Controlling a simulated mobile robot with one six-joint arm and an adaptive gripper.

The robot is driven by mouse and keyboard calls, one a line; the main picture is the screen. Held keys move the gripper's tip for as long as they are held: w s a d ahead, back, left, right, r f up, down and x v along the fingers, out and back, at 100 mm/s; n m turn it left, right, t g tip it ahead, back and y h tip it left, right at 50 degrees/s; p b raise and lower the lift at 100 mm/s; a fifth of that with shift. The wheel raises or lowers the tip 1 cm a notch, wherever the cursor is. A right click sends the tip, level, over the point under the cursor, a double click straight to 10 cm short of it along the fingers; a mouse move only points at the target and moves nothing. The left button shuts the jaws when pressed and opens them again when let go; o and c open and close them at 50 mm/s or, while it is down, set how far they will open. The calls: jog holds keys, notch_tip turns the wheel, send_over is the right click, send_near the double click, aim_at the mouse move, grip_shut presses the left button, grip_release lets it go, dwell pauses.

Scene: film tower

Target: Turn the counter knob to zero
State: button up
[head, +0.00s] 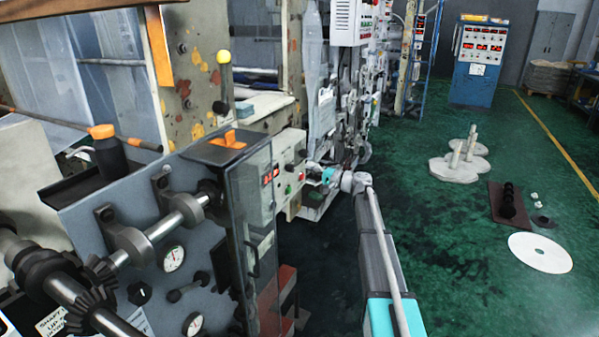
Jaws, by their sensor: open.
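A pale control panel (287,178) faces right of the machine's dark cabinet in the head view. It carries a small red digital display (267,178) and a few small buttons or knobs, one of them green (288,189). Which of these is the counter knob is too small to tell. My gripper (311,172) is at the panel's right side, with my arm reaching up from the bottom of the picture. It is open and very small in view. I cannot tell whether its fingers touch or surround a knob.
A dark cabinet with a clear cover (250,220) and shafts with gears (130,240) fill the left. A blue console (478,62) stands at the back. White discs (540,252) and a dark mat (512,222) lie on the green floor, which is mostly free at right.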

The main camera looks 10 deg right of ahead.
jog(key=shift+v, duration=2.25)
jog(key=shift+s, duration=0.1)
jog(key=s+a+f+n+g+h+p, duration=0.2)
jog(key=s+a+f+g+h+p, duration=0.15)
jog(key=s+a, duration=0.4)
jog(key=s+a+f+n+g+h+p, duration=0.2)
jog(key=s+a+f+n+g, duration=0.15)
jog(key=s, duration=0.75)
jog(key=s+d+n+g+h+p, duration=0.1)
jog(key=s+h, duration=0.3)
jog(key=s, duration=0.6)
jog(key=s+d+f+n+g+h+p, duration=0.1)
jog(key=s+h+p, duration=0.3)
jog(key=s, duration=0.6)
jog(key=shift+d+g+h, duration=0.55)
jog(key=shift+d+g, duration=0.1)
jog(key=shift+g, duration=0.15)
jog(key=shift+w, duration=0.1)
